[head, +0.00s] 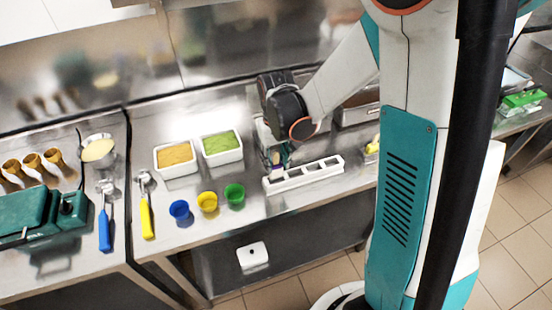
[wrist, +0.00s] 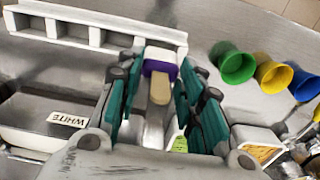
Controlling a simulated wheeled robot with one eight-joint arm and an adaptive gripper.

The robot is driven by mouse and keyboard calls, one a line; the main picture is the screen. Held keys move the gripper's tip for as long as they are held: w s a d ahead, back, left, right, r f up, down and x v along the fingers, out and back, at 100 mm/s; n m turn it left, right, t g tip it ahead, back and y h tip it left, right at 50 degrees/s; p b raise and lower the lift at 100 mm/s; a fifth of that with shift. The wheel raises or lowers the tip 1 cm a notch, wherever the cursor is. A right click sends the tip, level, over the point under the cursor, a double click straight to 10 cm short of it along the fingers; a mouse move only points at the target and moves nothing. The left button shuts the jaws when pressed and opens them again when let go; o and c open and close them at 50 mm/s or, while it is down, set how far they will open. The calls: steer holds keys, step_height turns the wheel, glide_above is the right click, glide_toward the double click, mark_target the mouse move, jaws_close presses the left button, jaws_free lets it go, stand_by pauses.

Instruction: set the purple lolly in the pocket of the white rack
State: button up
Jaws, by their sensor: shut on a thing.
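My gripper (wrist: 162,72) is shut on the purple lolly (wrist: 148,69), seen between the teal fingers in the wrist view. Its pale wooden stick (wrist: 160,91) points back toward the palm. A white piece shows just beyond the purple band; I cannot tell what it belongs to. The white rack (wrist: 60,28) runs across the upper left of the wrist view, with several open pockets, beyond the fingertips. In the head view the rack (head: 305,180) lies along the counter's front, and my gripper (head: 275,158) points down just behind its left end. The lolly is mostly hidden there.
Blue (head: 179,210), yellow (head: 207,201) and green cups (head: 234,194) stand left of the rack. Two white tubs (head: 178,171) stand behind them. A metal bin labelled WHITE (wrist: 69,119) shows in the wrist view. The counter's front edge is close before the rack.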

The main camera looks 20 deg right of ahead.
steer(key=shift+f+b, duration=2.3)
steer(key=shift+b, duration=0.2)
stand_by(2.8)
steer(key=o, duration=1.1)
steer(key=shift+r, duration=0.1)
step_height(320, 180, up, 12)
steer(key=shift+f, duration=0.1)
steer(key=shift+s, duration=0.1)
